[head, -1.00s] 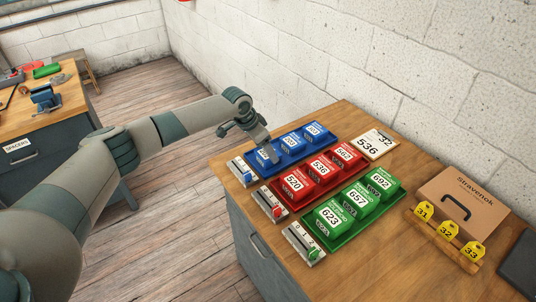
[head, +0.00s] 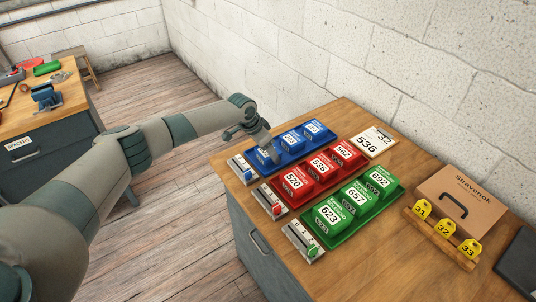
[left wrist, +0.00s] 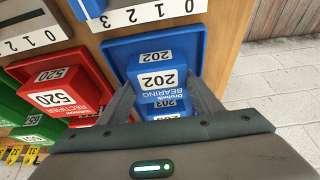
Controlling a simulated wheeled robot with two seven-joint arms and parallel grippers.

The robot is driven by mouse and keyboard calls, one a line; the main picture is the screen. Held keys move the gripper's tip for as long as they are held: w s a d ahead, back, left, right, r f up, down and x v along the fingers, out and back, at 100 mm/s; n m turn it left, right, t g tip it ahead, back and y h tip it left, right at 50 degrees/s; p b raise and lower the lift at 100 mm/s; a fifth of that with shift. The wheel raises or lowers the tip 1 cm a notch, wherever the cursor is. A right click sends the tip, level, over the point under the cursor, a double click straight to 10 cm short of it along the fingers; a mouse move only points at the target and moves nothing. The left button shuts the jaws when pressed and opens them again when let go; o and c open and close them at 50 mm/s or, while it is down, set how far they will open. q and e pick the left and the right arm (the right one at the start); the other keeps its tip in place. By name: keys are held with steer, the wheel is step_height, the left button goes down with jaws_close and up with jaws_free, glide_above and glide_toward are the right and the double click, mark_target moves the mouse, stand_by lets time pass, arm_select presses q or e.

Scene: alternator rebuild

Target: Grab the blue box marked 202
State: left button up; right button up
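The blue box marked 202 (left wrist: 158,75) sits in the blue tray (left wrist: 122,48) in the left wrist view, its white 202 labels readable. In the head view it is the nearest blue box (head: 268,156), partly covered by my left gripper (head: 266,146). In the left wrist view my left gripper (left wrist: 160,82) has its fingers apart, one on each side of this box. Whether the fingertips touch its sides is not clear. A blue box marked 203 (left wrist: 162,107) lies just beyond it, between the fingers in the picture. My right gripper is not in view.
Red boxes (head: 320,166) and green boxes (head: 356,197) stand in trays beside the blue row. Small counter strips (head: 243,168) lie at the tray ends. A brown case (head: 463,197), yellow tags (head: 445,228) and a 536 card (head: 376,141) are on the bench.

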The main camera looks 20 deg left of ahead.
arm_select(q)
steer(key=shift+r, duration=0.15)
steer(key=shift+r+b, duration=0.45)
steer(key=shift+r, duration=0.1)
step_height(320, 180, up, 2)
steer(key=shift+r+b, duration=0.1)
steer(key=shift+b, duration=0.5)
steer(key=s+d+r+b, duration=0.4)
steer(key=d+r, duration=0.3)
steer(key=d, duration=0.4)
steer(key=shift+r, duration=0.3)
steer(key=shift+s+a, duration=0.1)
steer(key=shift+s, duration=0.05)
